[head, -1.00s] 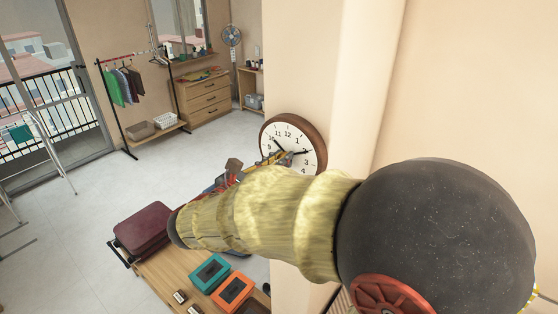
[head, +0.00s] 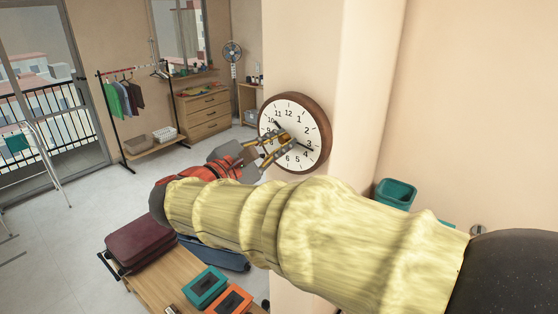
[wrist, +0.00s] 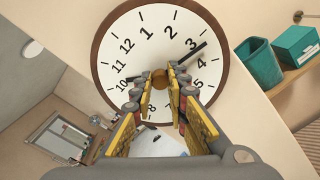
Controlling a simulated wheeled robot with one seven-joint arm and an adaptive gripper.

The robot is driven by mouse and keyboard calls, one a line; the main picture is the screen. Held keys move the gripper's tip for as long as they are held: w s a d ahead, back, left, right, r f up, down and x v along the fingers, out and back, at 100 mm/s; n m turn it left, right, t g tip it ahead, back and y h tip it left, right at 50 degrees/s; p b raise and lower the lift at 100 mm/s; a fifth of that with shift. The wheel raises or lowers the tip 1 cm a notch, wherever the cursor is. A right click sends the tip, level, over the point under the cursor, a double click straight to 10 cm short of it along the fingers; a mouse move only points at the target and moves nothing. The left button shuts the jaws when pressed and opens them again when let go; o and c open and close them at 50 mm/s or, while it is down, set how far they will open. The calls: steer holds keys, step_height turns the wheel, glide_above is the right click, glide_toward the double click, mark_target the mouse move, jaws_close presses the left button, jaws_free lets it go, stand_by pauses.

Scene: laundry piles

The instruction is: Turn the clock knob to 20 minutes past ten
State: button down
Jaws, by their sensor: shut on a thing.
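The round wall clock (head: 324,122) has a brown wooden rim and a white face; it also fills the top of the wrist view (wrist: 103,42). Its long black hand points between 3 and 4, and its short hand points near 10. A brown round knob (wrist: 160,79) sits at the middle of the face. My gripper (head: 286,139) is at the clock's centre, its fingertips on both sides of the knob and shut on it, as the wrist view also shows (wrist: 161,73). The fingers cover the lower part of the face.
The clock hangs on a beige pillar (head: 343,60). A teal bin (head: 396,192) stands to the right behind my arm; the wrist view shows it on a shelf beside a teal box (wrist: 296,45). A wooden table (head: 177,270) with coloured boxes and a maroon suitcase (head: 145,233) are below.

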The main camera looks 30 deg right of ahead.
steer(key=m+b, duration=0.1)
steer(key=b, duration=0.1)
steer(key=m+b, duration=0.2)
steer(key=shift+f, duration=0.25)
steer(key=shift+r+m+b, duration=0.15)
steer(key=shift+m+b, duration=0.65)
steer(key=shift+b, duration=0.3)
steer(key=c, duration=1.7)
jaws_free()
steer(key=shift+r, duration=0.1)
steer(key=shift+c, duration=0.2)
steer(key=v, duration=1.2)
